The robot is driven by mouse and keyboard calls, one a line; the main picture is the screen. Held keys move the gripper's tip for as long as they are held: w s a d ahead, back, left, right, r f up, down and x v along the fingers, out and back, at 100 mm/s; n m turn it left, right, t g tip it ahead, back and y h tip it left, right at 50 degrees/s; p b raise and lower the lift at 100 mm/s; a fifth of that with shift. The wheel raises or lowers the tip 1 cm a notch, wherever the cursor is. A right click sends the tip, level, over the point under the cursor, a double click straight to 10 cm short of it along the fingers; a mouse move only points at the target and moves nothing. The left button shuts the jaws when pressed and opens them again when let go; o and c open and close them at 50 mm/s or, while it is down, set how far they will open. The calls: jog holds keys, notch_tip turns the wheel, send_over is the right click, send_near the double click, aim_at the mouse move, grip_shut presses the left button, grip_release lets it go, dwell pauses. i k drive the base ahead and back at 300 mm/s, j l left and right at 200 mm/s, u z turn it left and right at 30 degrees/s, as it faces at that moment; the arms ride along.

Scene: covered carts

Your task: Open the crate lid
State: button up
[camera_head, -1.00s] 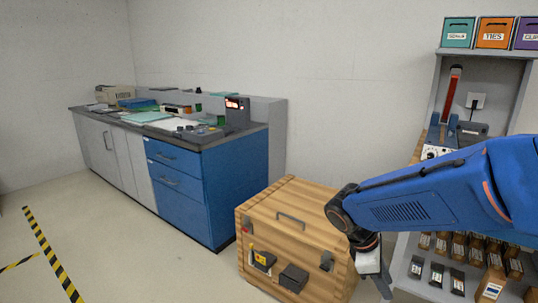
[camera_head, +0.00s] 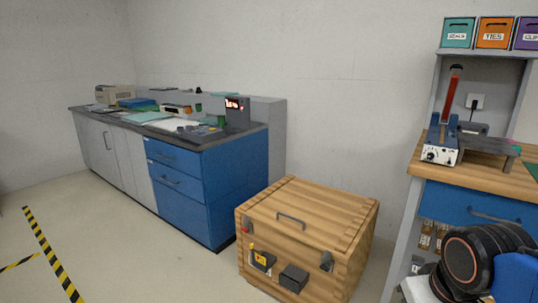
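The wooden crate (camera_head: 345,268) stands on the floor in the middle of the view. Its flat plank lid (camera_head: 310,200) is down and looks closed. A grey handle (camera_head: 291,220) is on the lid near the front edge. A grey latch (camera_head: 326,262) is on the front at the right, and a small red part is at the front left. Whether the latch is fastened cannot be told. My blue and black arm is at the bottom right, apart from the crate. My gripper's fingers are not visible; the bottom edge cuts off that end of the arm.
A workbench (camera_head: 470,175) with a blue drawer and a shelf stands to the right of the crate. A blue drawer cabinet (camera_head: 235,180) with a cluttered counter stands behind at the left. Floor (camera_head: 150,255) at the front left is clear, with yellow-black tape.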

aim_at(333, 221)
jog(key=i+j, duration=0.3)
jog(key=i, duration=0.2)
jog(key=i+j, duration=0.3)
jog(key=i, duration=0.2)
